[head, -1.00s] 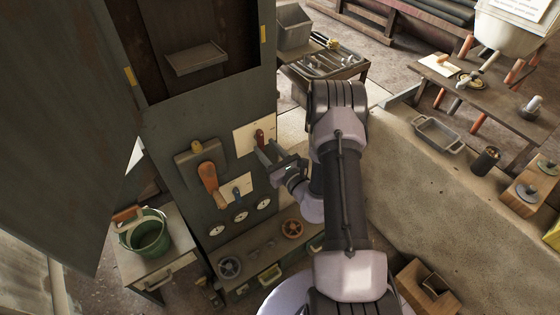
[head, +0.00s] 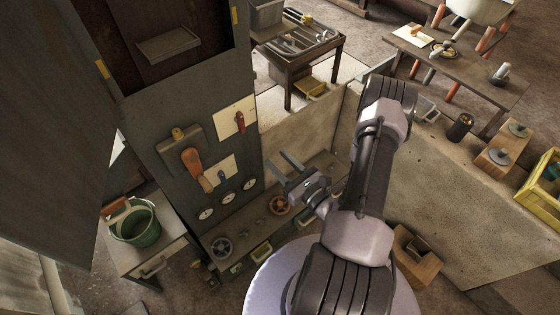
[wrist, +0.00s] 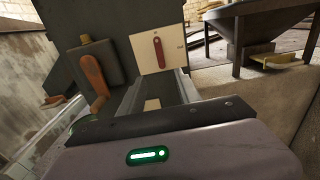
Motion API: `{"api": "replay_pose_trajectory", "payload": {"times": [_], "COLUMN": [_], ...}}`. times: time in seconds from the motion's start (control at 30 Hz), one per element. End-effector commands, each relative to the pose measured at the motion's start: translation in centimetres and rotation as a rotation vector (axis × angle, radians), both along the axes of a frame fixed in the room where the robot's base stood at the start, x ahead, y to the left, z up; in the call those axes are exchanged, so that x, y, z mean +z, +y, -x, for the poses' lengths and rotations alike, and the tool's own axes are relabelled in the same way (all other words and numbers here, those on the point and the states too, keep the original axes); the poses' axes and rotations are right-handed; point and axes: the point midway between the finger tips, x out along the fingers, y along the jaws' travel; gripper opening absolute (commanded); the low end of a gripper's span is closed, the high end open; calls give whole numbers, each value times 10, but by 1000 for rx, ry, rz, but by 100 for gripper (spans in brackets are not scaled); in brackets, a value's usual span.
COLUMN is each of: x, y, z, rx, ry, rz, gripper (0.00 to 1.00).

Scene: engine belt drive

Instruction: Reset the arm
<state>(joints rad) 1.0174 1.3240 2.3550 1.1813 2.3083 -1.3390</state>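My gripper (head: 281,165) is in the middle of the head view, with two parallel fingers apart and nothing seen between them. It points toward the grey-green control cabinet (head: 168,112) and stands apart from it, right of the panel. In the wrist view my gripper (wrist: 157,88) also shows its fingers spread, with the cabinet beyond. The orange lever (wrist: 94,75) and the red lever (wrist: 159,52) also show in the wrist view.
A green bucket (head: 135,222) stands on a side table at left. A low concrete wall (head: 450,195) runs right of my arm. A tool table (head: 300,45) stands behind. Open air surrounds my gripper.

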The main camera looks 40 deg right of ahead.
Motion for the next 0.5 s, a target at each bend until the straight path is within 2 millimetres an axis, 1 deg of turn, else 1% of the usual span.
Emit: {"api": "replay_pose_trajectory", "payload": {"times": [0.27, 0.33, 0.37, 0.43, 0.47, 0.5], "x": [1, 12, 23, 64, 85, 114], "y": [0, 7, 15, 48, 68, 101], "z": [-1, -6, -12, -25, -29, -30], "rx": [3, 49, 95, 271, 377, 537], "ry": [-1, -20, -36, -91, -117, -147], "rz": [1, 14, 25, 71, 101, 149], "gripper": [40, 40, 40, 40, 40, 40]}}
